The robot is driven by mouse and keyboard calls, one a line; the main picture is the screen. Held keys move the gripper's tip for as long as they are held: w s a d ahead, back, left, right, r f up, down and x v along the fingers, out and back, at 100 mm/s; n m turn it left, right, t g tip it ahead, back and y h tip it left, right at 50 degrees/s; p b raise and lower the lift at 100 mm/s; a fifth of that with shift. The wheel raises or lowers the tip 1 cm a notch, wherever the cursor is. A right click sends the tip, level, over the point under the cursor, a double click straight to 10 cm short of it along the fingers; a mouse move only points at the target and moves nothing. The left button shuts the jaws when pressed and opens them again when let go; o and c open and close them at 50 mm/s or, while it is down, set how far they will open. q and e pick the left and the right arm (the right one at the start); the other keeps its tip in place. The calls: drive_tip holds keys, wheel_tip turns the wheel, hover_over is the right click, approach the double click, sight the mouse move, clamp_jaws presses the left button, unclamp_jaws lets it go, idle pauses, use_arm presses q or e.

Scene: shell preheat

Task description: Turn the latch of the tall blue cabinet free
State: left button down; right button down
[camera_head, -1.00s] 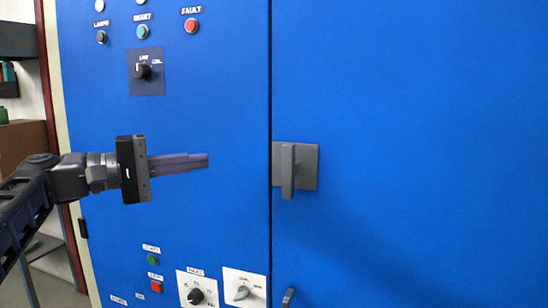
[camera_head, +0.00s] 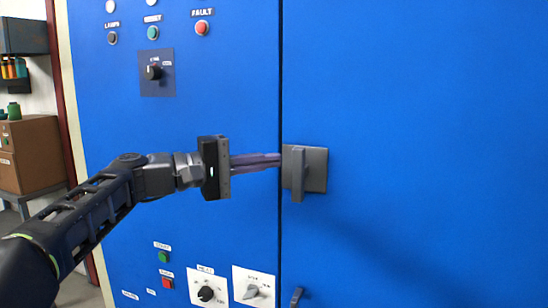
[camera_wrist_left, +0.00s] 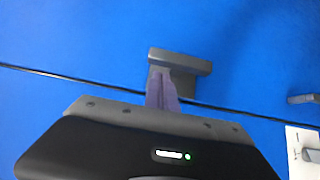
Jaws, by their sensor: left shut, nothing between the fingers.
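The tall blue cabinet (camera_head: 420,100) fills most of the head view. Its grey latch (camera_head: 305,170) is a square plate with an upright handle bar, just right of the door seam. My left gripper (camera_head: 278,159) is shut and empty, its purple fingers pointing right with their tips close to the left side of the latch. In the left wrist view the fingertips (camera_wrist_left: 161,78) overlap the latch plate, beside the handle bar (camera_wrist_left: 180,62). I cannot tell if they touch it. My right gripper is not in view.
Left of the seam are labelled buttons, a dark selector switch (camera_head: 154,72) and lower rotary knobs (camera_head: 206,293). A small grey handle (camera_head: 296,297) sits below the latch. A brown box (camera_head: 30,153) and shelf stand at far left. The right door is otherwise bare.

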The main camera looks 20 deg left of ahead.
use_arm(q)
drive_tip(key=shift+s+d, duration=0.1)
drive_tip(key=shift+d, duration=0.75)
drive_tip(key=shift+r, duration=0.15)
drive_tip(key=shift+d+p, duration=0.1)
drive_tip(key=shift+p, duration=0.35)
